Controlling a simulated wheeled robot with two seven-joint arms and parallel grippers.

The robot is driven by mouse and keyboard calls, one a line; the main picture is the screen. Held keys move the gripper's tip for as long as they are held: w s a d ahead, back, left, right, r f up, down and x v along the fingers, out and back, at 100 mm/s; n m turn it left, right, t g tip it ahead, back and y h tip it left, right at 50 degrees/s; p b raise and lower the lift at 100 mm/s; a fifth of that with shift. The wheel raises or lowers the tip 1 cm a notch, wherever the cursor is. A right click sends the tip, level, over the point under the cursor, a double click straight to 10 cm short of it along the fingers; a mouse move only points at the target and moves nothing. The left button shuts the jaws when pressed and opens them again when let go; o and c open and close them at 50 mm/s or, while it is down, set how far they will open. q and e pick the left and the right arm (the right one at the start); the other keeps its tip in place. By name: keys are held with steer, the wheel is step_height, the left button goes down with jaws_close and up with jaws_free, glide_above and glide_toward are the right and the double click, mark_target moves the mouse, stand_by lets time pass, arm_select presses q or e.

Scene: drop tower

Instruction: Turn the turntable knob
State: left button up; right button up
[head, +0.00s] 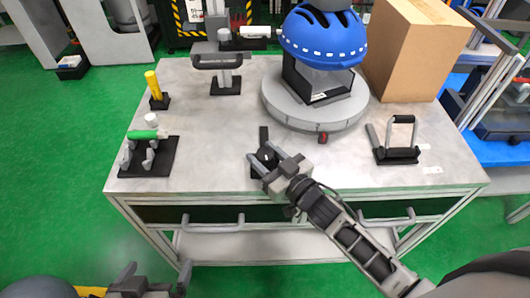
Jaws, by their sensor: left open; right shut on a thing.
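The round grey turntable (284,110) stands at the back middle of the table. It carries a black frame (300,83) with a blue helmet (322,38) on it. A small red and dark piece (323,137) sits at its front rim. The dark round turntable knob (266,153) is on a small black base in front of the turntable, near the table's front edge. My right gripper (270,166) reaches in from the lower right and is shut on the knob, its fingers partly covering it. My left gripper (151,282) is open and empty at the bottom left, below the table.
A cardboard box (412,50) stands back right. A black-handled stand (397,152) is at the right. A green-handled tool on a rack (148,150) and a yellow post (155,88) are at the left. A grey stand (225,75) is behind. The table's left middle is clear.

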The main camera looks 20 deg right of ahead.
steer(key=o, duration=1)
steer(key=shift+c, duration=0.2)
steer(key=v, duration=1.6)
